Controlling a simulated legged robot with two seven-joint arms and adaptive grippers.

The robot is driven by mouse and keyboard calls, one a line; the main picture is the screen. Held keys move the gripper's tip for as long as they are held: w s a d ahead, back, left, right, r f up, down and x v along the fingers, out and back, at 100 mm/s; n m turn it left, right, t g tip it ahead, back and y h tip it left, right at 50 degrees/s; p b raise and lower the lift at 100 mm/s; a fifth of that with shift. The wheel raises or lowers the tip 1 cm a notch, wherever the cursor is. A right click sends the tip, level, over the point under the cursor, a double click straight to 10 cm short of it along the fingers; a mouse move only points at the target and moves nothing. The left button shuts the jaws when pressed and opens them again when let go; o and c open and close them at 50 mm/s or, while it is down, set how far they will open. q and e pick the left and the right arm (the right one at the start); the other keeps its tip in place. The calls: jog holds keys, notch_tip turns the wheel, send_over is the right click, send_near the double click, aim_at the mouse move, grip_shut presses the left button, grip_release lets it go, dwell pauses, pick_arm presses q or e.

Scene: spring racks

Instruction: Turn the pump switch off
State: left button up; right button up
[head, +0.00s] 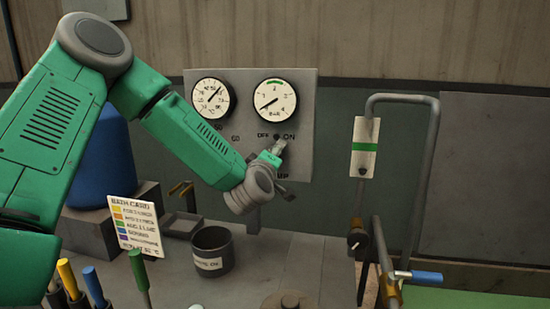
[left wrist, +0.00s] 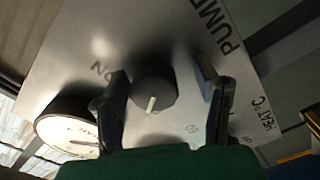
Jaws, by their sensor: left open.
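The pump switch is a dark round knob (left wrist: 153,84) with a white pointer line, on a grey panel (head: 303,92). In the left wrist view its pointer aims down, away from the PUMP lettering; I cannot tell surely whether it marks ON or OFF. The letters of ON show at its upper left there. My left gripper (left wrist: 163,92) is open, one finger on each side of the knob; contact is unclear. In the head view this gripper (head: 280,147) is at the panel just below the OFF and ON words, largely covering the switch. My right gripper is out of view.
Two gauges (head: 276,98) sit above the switch. A dark labelled cup (head: 212,250), a bath card (head: 134,222) and coloured-handled tools (head: 68,280) stand on the bench. A bent pipe (head: 430,140) and blue-handled valve (head: 426,276) are at right.

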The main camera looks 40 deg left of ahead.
pick_arm(q)
jog(key=shift+s+d, duration=0.15)
jog(key=shift+s, duration=0.05)
jog(key=v, duration=1.1)
jog(key=shift+s, duration=0.25)
